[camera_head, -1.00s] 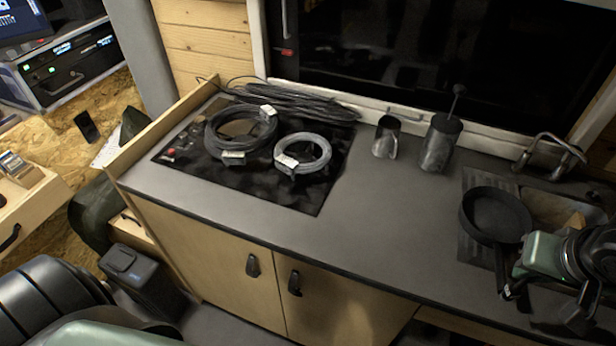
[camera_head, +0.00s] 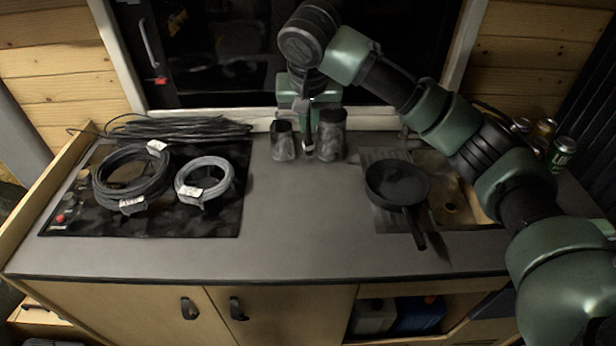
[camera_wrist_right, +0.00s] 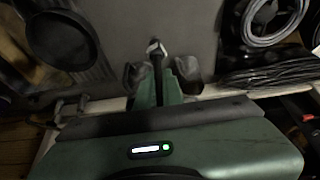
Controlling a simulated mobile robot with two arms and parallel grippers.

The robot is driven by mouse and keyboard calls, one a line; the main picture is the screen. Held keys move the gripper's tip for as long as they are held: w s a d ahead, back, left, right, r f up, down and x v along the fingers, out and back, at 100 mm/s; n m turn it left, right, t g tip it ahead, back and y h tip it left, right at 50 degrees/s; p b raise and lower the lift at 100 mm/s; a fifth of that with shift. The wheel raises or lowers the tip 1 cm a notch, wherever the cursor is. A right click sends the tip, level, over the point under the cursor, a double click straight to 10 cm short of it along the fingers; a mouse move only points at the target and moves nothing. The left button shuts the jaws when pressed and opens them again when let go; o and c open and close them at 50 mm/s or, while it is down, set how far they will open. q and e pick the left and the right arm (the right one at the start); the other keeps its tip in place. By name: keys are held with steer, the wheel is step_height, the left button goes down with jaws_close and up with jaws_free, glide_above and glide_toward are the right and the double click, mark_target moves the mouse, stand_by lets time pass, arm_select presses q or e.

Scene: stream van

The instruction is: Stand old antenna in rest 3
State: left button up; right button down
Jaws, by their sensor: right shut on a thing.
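My right gripper (camera_head: 308,122) reaches down between two grey metal cups, the left cup (camera_head: 284,140) and the right cup (camera_head: 331,134), at the back of the counter. It is shut on a thin dark rod, which I take to be the old antenna (camera_head: 308,146). In the right wrist view the rod (camera_wrist_right: 156,62) sticks out from between the fingers (camera_wrist_right: 158,88), with a pale tip. The fingers hide much of the rod. I cannot make out rest 3 or any numbered rest. My left gripper is out of view.
Two cable coils, one dark (camera_head: 104,188) and one grey (camera_head: 181,184), lie on the black hob (camera_head: 215,222) at left, with a loose cable bundle (camera_head: 190,127) behind. The counter's middle (camera_head: 295,225) is clear.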

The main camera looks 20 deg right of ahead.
mark_target(308, 154)
step_height(308, 154, down, 10)
steer(key=shift+f+p, duration=0.1)
steer(key=shift+p, duration=0.8)
steer(key=shift+f+p, duration=0.4)
steer(key=shift+f, duration=1.75)
steer(key=c, duration=1.6)
jaws_free()
steer(key=shift+f, duration=0.1)
steer(key=shift+o, duration=0.2)
